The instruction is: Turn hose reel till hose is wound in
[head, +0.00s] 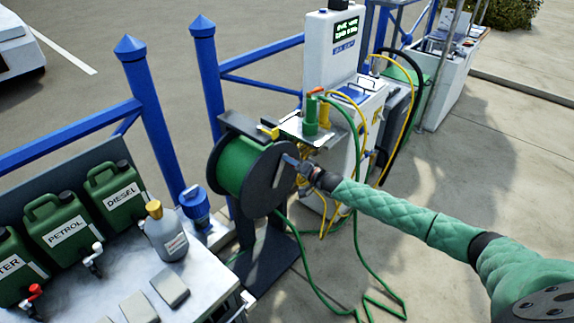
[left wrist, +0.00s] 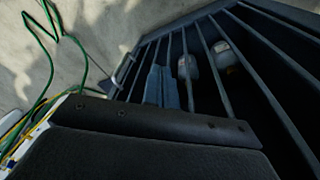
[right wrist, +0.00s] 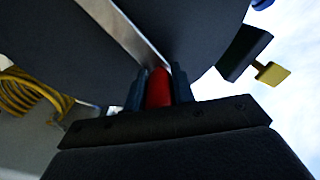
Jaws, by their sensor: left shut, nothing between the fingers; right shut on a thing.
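The hose reel (head: 258,201) has a dark round side plate and a green drum (head: 235,163). It stands on a dark post by the blue railing. In the right wrist view my right gripper (right wrist: 159,72) is shut on the red crank handle (right wrist: 158,90), at the end of the silver crank arm (right wrist: 123,27). In the head view my right gripper (head: 299,167) is at the reel's right side and covers the handle. Green hose (head: 372,274) hangs and lies loosely on the ground. My left gripper (left wrist: 162,82) is shut and empty over dark slats; the head view does not show it.
A bench with green cans (head: 66,226), a grey bottle (head: 165,232) and grey blocks (head: 170,287) stands at the left. A white dispenser (head: 333,45) with yellow hoses is behind the reel. Blue posts (head: 150,115) stand close by. Concrete at the right is clear.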

